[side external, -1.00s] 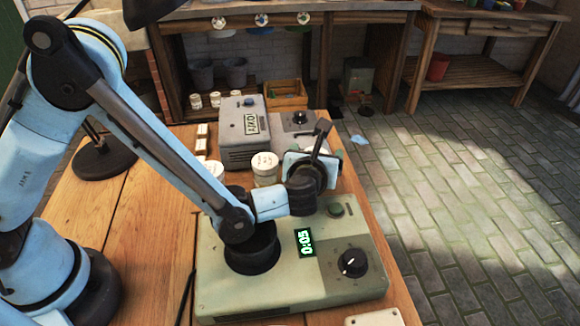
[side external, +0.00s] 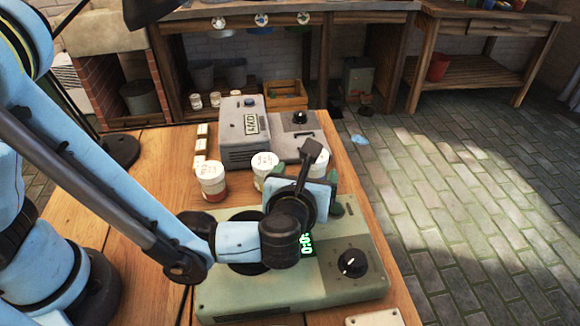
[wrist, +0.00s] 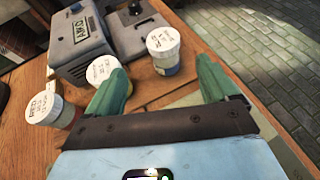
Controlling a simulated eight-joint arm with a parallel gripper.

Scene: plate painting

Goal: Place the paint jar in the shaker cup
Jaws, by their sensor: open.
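Three white-lidded paint jars stand on the wooden table in the side external view: a left one with red paint (side external: 212,182), a middle one (side external: 265,168) and a right one (side external: 318,163), partly hidden by my gripper. The wrist view shows the left (wrist: 55,108), middle (wrist: 103,70) and right jars (wrist: 163,48). My gripper (wrist: 162,85) is open and empty, its green fingers spread. The right jar stands beyond the gap between them; the middle jar is by the left finger. The black shaker cup (side external: 240,215) sits in the green machine, largely hidden behind my arm.
The green shaker machine (side external: 350,290) has a dark knob and a lit display partly covered by my wrist. A grey box device (side external: 243,130) stands behind the jars. The table's right edge is close to the jars.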

